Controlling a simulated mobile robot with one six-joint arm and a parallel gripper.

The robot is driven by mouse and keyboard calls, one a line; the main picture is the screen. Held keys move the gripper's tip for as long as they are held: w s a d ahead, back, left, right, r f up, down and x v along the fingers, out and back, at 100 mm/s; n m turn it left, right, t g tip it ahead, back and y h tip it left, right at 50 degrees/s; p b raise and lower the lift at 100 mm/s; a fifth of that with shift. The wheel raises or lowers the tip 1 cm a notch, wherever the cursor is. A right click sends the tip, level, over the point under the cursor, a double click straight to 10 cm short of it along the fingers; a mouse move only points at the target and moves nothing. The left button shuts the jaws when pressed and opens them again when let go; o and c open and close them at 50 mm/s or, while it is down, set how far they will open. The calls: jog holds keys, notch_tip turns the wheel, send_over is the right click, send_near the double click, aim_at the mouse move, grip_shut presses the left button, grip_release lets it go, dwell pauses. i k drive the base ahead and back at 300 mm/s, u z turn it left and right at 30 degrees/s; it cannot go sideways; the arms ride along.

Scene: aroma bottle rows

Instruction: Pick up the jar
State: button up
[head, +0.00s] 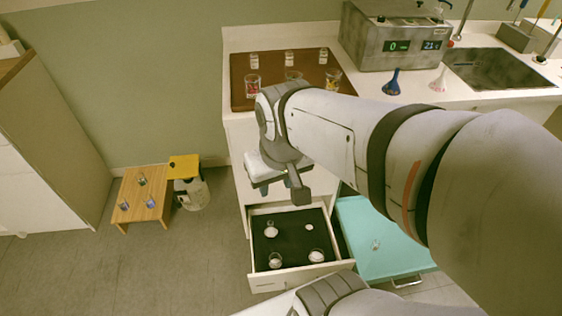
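Several small clear glass containers with pale contents stand in the open drawer, on its dark lining; a jar (275,260) is at the front left, another jar (317,256) at the front right, and another jar (271,229) at the back left. A small white round item (309,227) lies at the back right. I cannot tell which one the task means. My gripper (281,188) hangs above the drawer's back edge, pointing down, apart from the containers. Its fingers are small and partly hidden by the wrist, and nothing is clearly seen between them.
A brown tray (240,88) on the counter carries labelled bottles and beakers. A low wooden table (130,190) and a bin (192,193) stand left. Floor between is clear.

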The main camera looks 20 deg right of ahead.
aim_at(315, 251)
jog(key=u, duration=0.2)
jog(key=k, duration=0.4)
jog(key=z, duration=1.05)
jog(key=i, duration=0.45)
